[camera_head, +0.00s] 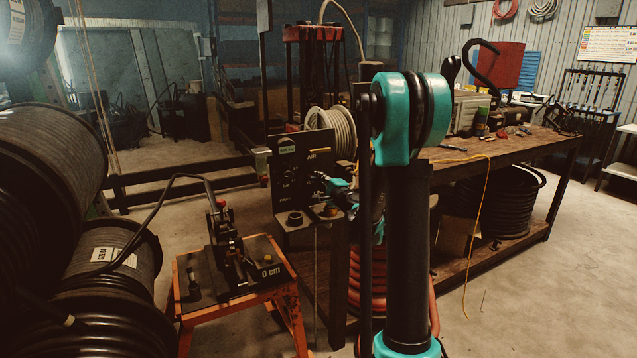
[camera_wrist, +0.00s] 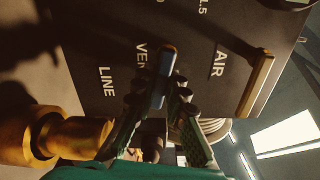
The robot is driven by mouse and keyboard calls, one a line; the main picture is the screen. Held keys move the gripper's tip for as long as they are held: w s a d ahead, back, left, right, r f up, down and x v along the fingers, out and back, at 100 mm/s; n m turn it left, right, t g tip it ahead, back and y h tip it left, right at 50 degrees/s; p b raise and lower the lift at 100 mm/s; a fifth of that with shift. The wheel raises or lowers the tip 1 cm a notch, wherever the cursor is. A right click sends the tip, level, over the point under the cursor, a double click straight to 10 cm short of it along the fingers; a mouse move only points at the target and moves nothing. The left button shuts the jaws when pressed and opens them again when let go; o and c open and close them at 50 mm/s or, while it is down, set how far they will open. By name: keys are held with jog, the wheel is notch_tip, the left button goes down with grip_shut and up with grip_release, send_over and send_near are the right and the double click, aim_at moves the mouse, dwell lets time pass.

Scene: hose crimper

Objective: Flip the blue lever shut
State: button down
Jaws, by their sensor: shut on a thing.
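In the head view my gripper (camera_head: 338,188) is at the right side of the black upright panel (camera_head: 284,180). There the lever is too small and covered to make out.
A yellowish lever (camera_wrist: 257,84) by the "AIR" label is close to the right of my gripper. A brass fitting (camera_wrist: 62,138) sticks out on the left. An orange stand (camera_head: 255,297) is left of the panel; a cluttered workbench (camera_head: 520,145) extends right.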

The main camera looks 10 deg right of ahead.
jog(key=shift+r+n, duration=0.25)
jog(key=shift+n, duration=0.85)
jog(key=c, duration=1.5)
grip_release()
jog(key=shift+c, duration=0.2)
jog(key=v, duration=1.2)
jog(key=shift+r, duration=0.1)
